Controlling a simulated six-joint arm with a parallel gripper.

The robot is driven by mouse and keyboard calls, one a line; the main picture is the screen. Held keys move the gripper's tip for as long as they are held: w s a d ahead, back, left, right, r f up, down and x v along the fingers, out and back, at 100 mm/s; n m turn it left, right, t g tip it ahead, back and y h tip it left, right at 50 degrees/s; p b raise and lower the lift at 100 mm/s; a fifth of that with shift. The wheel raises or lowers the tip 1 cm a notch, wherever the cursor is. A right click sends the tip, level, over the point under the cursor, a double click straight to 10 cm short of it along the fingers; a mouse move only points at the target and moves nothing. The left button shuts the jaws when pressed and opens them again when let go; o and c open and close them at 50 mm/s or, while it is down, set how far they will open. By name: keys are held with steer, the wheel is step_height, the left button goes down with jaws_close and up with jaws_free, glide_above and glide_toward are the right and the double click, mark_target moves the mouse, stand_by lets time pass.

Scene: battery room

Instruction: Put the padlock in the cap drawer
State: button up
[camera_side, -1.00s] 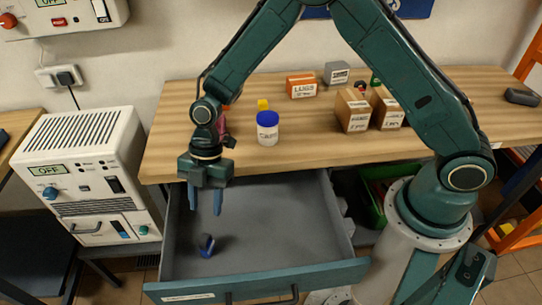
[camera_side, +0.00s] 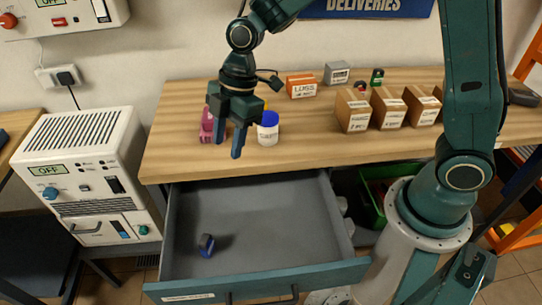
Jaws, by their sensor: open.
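A small blue and dark item (camera_side: 206,245) lies on the floor of the open drawer (camera_side: 265,213), toward its left side. It may be the padlock, but it is too small to be sure. The drawer has a teal front, and its label is too small to read. My gripper (camera_side: 227,150) is open, pointing down above the front left of the wooden bench, beside a white jar with a blue lid (camera_side: 268,128). It is well clear of the blue item and appears empty. It partly hides a pink thing (camera_side: 207,125).
Three cardboard boxes (camera_side: 388,110) stand at the right of the bench (camera_side: 300,150). An orange box (camera_side: 301,86), a grey box (camera_side: 337,73) and a small green item (camera_side: 377,76) are behind. A grey device (camera_side: 85,170) stands left of the drawer.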

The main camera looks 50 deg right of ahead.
steer(key=s+d+r+m+t+h, duration=0.1)
steer(key=s+d+r+m+t, duration=0.1)
steer(key=s+d+r+m, duration=0.75)
steer(key=s+d+r+m+t+h, duration=0.1)
steer(key=s+d+r+m, duration=0.1)
steer(key=s, duration=0.3)
steer(key=s+d+r+m+t+h, duration=0.1)
steer(key=s+d+r+m, duration=0.1)
steer(key=s+d+m, duration=0.2)
steer(key=shift+s+d+m+t, duration=0.25)
steer(key=shift+s+m+t, duration=0.25)
steer(key=shift+s, duration=0.7)
